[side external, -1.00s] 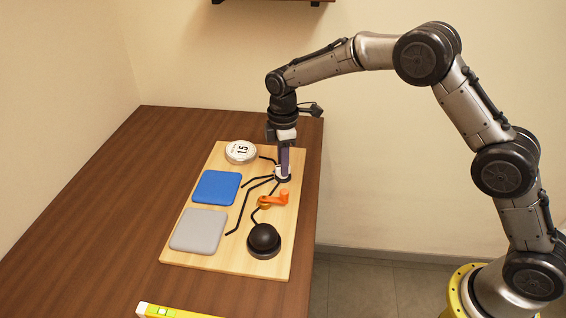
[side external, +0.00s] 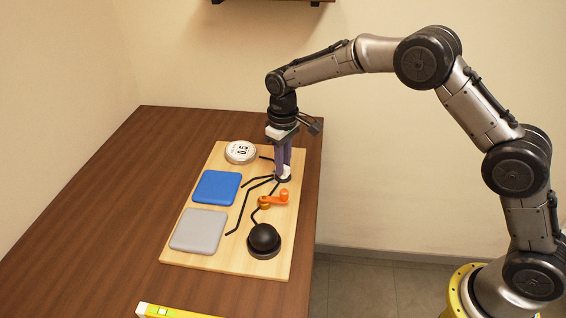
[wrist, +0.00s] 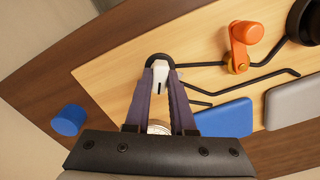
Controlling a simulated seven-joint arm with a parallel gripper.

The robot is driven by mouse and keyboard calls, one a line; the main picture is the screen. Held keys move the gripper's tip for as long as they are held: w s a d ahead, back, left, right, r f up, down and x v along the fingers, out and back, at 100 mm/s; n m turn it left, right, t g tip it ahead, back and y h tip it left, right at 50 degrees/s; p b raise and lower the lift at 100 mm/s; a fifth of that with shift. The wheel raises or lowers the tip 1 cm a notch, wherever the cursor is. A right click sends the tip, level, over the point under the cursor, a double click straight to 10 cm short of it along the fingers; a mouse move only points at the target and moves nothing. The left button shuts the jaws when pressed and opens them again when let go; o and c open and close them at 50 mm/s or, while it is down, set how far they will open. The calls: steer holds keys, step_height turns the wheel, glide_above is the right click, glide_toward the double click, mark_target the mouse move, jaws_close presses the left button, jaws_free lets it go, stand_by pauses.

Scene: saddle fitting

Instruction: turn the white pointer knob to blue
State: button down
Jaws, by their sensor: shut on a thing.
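The white pointer knob (side external: 284,171) sits on a dark round base near the right edge of the wooden board. In the wrist view the white knob (wrist: 160,73) shows between the fingertips, with a dark mark on it. My gripper (side external: 283,170) points down and is shut on the knob, one finger on each side. A blue square pad (side external: 216,187) lies on the board to the left, and a grey pad (side external: 199,230) lies in front of it. Black lines run on the board from near the knob. The fingers partly hide the knob in the side view.
A round white display (side external: 241,152) reading 0.5 stands at the board's back. An orange crank (side external: 274,200) and a black dome (side external: 264,238) are in front of the knob. A blue cylinder (wrist: 68,119) shows beside the board in the wrist view. The table's left side is clear.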

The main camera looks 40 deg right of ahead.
steer(key=shift+m, duration=1.1)
steer(key=shift+r, duration=0.1)
steer(key=c, duration=0.8)
jaws_free()
steer(key=shift+o, duration=0.2)
step_height(320, 180, up, 14)
